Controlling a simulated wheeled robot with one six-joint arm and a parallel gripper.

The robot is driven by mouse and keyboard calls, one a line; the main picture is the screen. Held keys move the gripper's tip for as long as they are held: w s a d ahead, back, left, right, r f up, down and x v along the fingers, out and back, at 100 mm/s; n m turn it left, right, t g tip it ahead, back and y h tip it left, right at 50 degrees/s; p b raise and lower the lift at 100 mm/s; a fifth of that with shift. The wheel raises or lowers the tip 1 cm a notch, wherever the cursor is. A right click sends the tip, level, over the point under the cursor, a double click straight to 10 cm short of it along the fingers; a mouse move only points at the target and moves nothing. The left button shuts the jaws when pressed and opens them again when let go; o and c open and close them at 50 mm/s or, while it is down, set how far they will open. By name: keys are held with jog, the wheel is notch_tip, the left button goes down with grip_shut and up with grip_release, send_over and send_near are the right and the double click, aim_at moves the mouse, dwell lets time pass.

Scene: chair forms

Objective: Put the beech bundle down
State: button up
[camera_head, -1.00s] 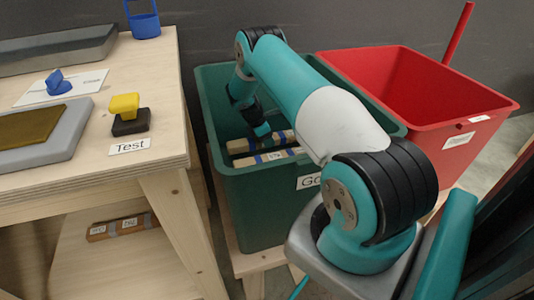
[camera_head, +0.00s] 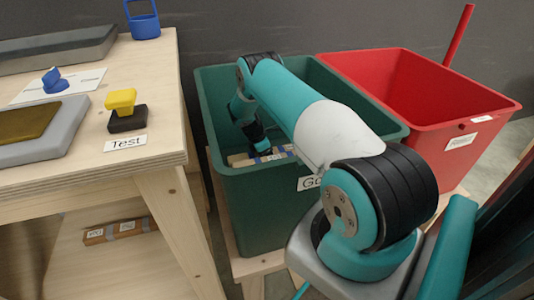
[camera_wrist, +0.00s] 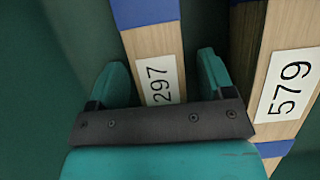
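A beech bundle (camera_wrist: 155,50) marked 297, with a blue band, lies between the two fingers of my gripper (camera_wrist: 163,72) in the wrist view. Narrow gaps show between the fingers and its sides, so the gripper looks open around it. A second wooden bundle (camera_wrist: 293,60) marked 579 lies close on the right, outside the fingers. In the head view my gripper (camera_head: 260,148) reaches down into the green bin (camera_head: 262,200). Pale wood with blue bands (camera_head: 240,159) shows below it. The front wall hides the lower part.
A red bin (camera_head: 440,110) stands to the right of the green one. A wooden table (camera_head: 160,80) on the left holds a yellow-handled black stamp (camera_head: 124,110), a grey pad (camera_head: 60,130) and a blue holder (camera_head: 144,22). A brown bundle (camera_head: 120,229) lies on its lower shelf.

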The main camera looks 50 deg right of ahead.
jog(key=shift+r, duration=0.1)
jog(key=p+v, duration=0.3)
jog(key=v, duration=0.9)
